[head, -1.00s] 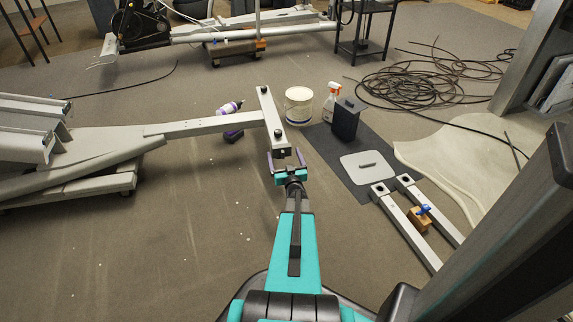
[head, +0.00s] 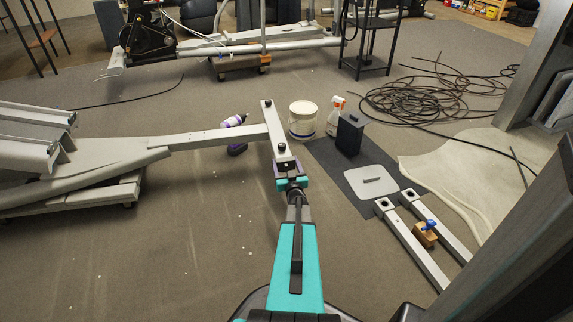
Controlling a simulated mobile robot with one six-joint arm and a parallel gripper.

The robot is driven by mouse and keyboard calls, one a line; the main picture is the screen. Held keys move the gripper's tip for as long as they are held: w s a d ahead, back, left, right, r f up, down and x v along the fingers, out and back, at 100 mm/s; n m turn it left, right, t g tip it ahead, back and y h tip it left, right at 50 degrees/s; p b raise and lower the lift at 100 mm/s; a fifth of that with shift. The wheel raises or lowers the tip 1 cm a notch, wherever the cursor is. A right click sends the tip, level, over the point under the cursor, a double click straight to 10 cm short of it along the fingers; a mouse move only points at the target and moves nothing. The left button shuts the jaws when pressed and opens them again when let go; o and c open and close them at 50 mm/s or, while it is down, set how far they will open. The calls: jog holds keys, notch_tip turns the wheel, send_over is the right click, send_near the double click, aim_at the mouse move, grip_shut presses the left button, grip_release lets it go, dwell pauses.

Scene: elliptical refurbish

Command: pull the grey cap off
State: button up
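A pale metal crossbar (head: 273,125) with black knobs on top ends close in front of my arm. My gripper (head: 288,169) is at the near end of this bar, with its purple-tipped fingers around or beside the bar end. The grey cap cannot be made out separately; the near end face of the bar is hidden by my gripper. The small size leaves unclear whether the fingers touch the bar end or have shut on it.
A white bucket (head: 303,121), a spray bottle (head: 336,116) and a dark box (head: 349,135) stand right of the bar. A purple-labelled bottle (head: 234,121) is to its left. Two metal tubes (head: 421,240) lie at right. Coiled cable (head: 425,97) covers floor behind. Front-left floor is clear.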

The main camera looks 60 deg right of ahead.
aim_at(287, 167)
jog(key=o, duration=0.3)
jog(key=shift+s, duration=0.1)
jog(key=c, duration=1.2)
jog(key=shift+s+a, duration=0.15)
jog(key=shift+b+v, duration=0.7)
jog(key=shift+v, duration=3.1)
jog(key=shift+r, duration=0.1)
